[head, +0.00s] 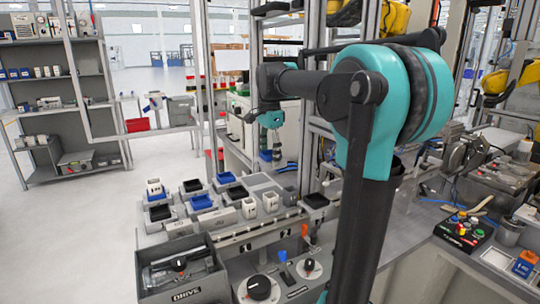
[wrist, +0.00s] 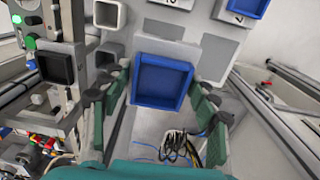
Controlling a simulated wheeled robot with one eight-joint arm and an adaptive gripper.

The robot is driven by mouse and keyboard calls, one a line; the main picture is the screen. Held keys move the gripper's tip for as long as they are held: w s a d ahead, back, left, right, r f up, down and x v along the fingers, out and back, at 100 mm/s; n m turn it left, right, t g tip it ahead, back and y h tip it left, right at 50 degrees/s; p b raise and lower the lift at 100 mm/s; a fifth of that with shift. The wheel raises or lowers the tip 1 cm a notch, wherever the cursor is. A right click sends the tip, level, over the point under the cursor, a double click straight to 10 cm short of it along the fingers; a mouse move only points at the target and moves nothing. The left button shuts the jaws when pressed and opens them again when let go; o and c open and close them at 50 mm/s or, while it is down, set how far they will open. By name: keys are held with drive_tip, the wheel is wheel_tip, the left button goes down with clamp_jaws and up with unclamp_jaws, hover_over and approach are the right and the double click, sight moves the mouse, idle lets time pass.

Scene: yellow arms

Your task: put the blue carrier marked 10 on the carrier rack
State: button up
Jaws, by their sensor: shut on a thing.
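My gripper (wrist: 160,108) is shut on a blue square carrier (wrist: 161,82), which sits between its two green-and-black fingers. The carrier's open top faces the wrist camera, and its number cannot be read. A grey stand (head: 262,184) with rows of blue, black and white carriers lies below and left of my gripper. I cannot tell for sure whether it is the carrier rack.
Another blue carrier (wrist: 243,6) stands on the grey surface close beyond the held one. A black carrier (wrist: 62,67) and a white one (wrist: 107,13) are to the left. A metal post (head: 308,150) stands right of my gripper. Loose cables (wrist: 180,146) lie below.

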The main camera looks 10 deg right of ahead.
drive_tip(key=shift+f, duration=4.75)
drive_tip(key=shift+f, duration=0.55)
drive_tip(key=o, duration=1.5)
drive_tip(key=shift+r, duration=3.5)
drive_tip(key=shift+s, duration=0.1)
